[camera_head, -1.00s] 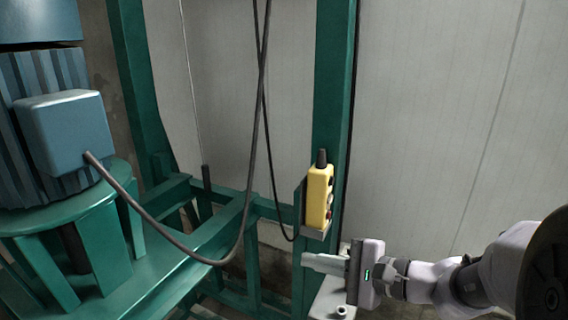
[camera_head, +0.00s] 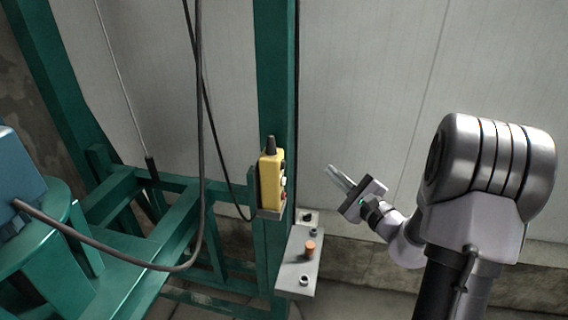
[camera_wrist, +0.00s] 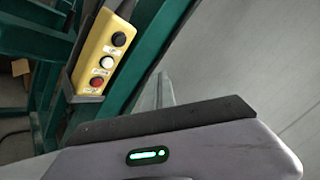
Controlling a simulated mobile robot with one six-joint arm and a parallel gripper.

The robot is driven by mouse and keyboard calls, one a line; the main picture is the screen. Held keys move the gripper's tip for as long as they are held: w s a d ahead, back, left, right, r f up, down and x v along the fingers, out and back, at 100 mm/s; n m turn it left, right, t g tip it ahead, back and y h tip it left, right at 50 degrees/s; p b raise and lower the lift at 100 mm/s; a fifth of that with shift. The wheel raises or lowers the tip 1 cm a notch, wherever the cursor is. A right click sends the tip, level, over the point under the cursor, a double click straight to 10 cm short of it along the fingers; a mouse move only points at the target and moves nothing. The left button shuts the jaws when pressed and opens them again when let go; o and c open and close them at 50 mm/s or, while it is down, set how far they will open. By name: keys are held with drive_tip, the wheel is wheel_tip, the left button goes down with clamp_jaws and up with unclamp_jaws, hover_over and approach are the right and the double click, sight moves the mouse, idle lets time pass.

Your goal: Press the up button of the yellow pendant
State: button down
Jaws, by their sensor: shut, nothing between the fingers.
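The yellow pendant (camera_head: 269,182) sits upright in a small holder on the green post in the head view, its button side turned to the right. In the wrist view the yellow pendant (camera_wrist: 104,52) shows its face with a black button (camera_wrist: 119,39) at the top, a white button (camera_wrist: 107,63) in the middle and a red button (camera_wrist: 97,82) at the bottom. The small labels are too blurred to read. My gripper (camera_head: 336,173) is shut and empty, to the right of the pendant and apart from it, its fingers pointing up and left.
The green post (camera_head: 276,80) stands behind the pendant. A grey plate (camera_head: 298,262) with an orange knob (camera_head: 310,248) juts out below it. A dark cable (camera_head: 199,130) hangs at left. Free space lies between my gripper and the pendant, with a pale wall behind.

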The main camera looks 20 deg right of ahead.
sight(283, 165)
drive_tip(key=w+a+p, duration=0.1)
drive_tip(key=w+a, duration=0.4)
drive_tip(key=a, duration=0.2)
drive_tip(key=shift+a+p, duration=0.2)
drive_tip(key=shift+p, duration=0.15)
drive_tip(key=shift+w+a, duration=0.1)
idle(1.8)
drive_tip(key=shift+w+a, duration=0.15)
drive_tip(key=shift+a, duration=0.1)
